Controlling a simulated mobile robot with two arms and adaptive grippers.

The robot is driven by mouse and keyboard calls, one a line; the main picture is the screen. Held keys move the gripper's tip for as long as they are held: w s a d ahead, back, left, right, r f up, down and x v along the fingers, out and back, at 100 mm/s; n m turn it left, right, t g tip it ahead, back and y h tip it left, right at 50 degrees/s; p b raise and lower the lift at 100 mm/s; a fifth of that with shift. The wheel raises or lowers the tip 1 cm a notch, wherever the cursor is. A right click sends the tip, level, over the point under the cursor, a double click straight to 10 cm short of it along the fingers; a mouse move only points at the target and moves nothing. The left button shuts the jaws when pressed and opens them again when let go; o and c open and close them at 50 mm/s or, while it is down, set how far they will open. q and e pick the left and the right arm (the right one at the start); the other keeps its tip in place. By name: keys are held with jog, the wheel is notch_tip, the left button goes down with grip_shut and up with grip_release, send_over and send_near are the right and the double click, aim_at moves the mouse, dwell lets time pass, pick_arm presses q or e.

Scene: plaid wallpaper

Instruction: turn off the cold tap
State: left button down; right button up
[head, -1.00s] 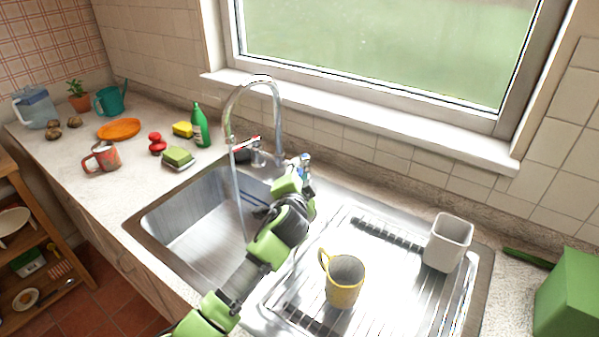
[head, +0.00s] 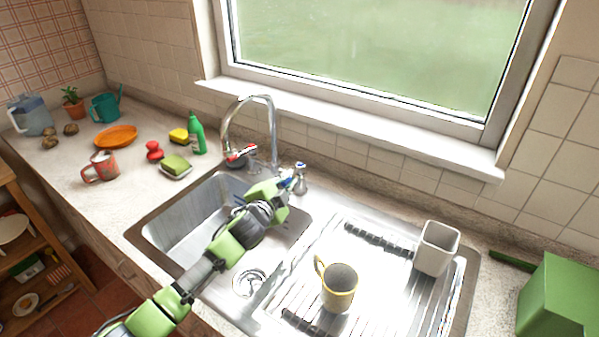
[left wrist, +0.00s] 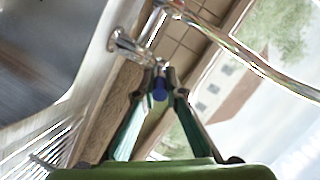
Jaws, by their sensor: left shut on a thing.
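The chrome tap (head: 272,130) has a high curved spout over the sink (head: 185,225). No water stream shows below the spout. The red-marked handle (head: 240,154) is left of the spout's base. The cold tap's blue-marked handle (head: 300,167) is to its right. My left gripper (head: 287,181) reaches over the sink to the blue-marked handle. In the left wrist view the gripper (left wrist: 160,78) has its fingertips close around the handle's blue part (left wrist: 159,90), shut on it. The fingers partly hide the handle. My right gripper is not in view.
A yellow mug (head: 340,288) and a pale cup (head: 437,248) stand on the drainboard (head: 385,275), right of my left arm. A green bottle (head: 196,134), sponge (head: 175,165) and red mug (head: 101,167) are on the left counter. A green box (head: 560,297) is at right.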

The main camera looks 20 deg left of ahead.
pick_arm(q)
jog(key=shift+w+a+m+g+h+p, duration=0.15)
jog(key=shift+a+m+h+p, duration=0.2)
jog(key=shift+h, duration=0.25)
jog(key=shift+a+m+g+h+p, duration=0.15)
jog(key=shift+m+h+p, duration=0.1)
jog(key=shift+m+h, duration=0.3)
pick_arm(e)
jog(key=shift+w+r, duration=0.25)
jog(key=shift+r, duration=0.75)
pick_arm(q)
jog(key=c, duration=2.1)
grip_release()
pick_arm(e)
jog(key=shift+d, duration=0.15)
pick_arm(q)
jog(key=v, duration=1.2)
jog(key=shift+a, duration=0.1)
